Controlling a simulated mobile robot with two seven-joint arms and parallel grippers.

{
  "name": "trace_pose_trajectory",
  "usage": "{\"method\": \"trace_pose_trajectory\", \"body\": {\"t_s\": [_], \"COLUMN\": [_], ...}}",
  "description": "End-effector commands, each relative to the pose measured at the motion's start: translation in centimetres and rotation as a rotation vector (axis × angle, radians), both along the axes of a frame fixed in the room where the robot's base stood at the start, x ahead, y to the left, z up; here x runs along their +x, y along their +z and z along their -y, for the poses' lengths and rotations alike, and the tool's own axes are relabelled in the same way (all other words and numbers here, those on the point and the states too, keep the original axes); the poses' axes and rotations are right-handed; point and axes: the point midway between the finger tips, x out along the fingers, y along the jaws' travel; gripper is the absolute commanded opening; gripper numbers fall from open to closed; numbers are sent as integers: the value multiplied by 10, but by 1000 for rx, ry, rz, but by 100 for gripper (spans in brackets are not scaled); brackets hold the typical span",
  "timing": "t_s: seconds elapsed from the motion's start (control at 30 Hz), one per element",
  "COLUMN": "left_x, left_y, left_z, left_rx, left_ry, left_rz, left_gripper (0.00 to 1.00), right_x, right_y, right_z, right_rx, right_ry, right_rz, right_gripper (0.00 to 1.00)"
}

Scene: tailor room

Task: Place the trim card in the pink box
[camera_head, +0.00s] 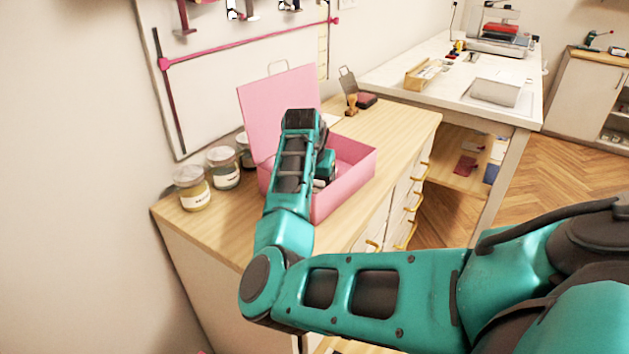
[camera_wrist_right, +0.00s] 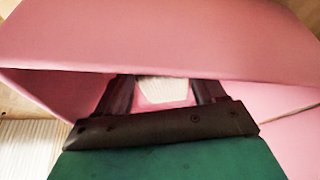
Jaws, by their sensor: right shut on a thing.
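The pink box (camera_head: 345,190) stands on the wooden cabinet top with its lid (camera_head: 277,108) raised at the back. My right gripper (camera_wrist_right: 165,92) reaches down inside the box, with pink walls around it in the right wrist view. It is shut on a whitish, faintly ribbed piece, the trim card (camera_wrist_right: 163,89), which shows between the two dark fingers. In the head view my arm hides most of the gripper, and only a small pale bit shows beside it. I cannot tell whether the card touches the box floor. My left gripper is not in view.
Glass jars (camera_head: 193,188) stand left of the box against the wall. A wooden stamp (camera_head: 352,103) and a dark pad (camera_head: 367,100) lie behind it. The cabinet top (camera_head: 407,126) right of the box is clear. A white table (camera_head: 440,75) stands further back.

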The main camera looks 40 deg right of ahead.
Motion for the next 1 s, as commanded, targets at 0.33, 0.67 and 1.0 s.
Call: {"method": "trace_pose_trajectory", "body": {"t_s": [0.33,0.67,1.0], "left_x": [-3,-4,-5], "left_y": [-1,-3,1], "left_z": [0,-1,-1], "left_rx": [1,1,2], "left_ry": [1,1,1], "left_rz": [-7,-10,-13], "left_gripper": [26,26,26], "right_x": [-2,-3,-10], "right_y": [-12,-13,46], "right_z": [-1,-2,-16], "right_rx": [8,12,5], "right_ry": [2,1,0], "right_rz": [-8,-15,-6], "right_gripper": [76,80,80]}}
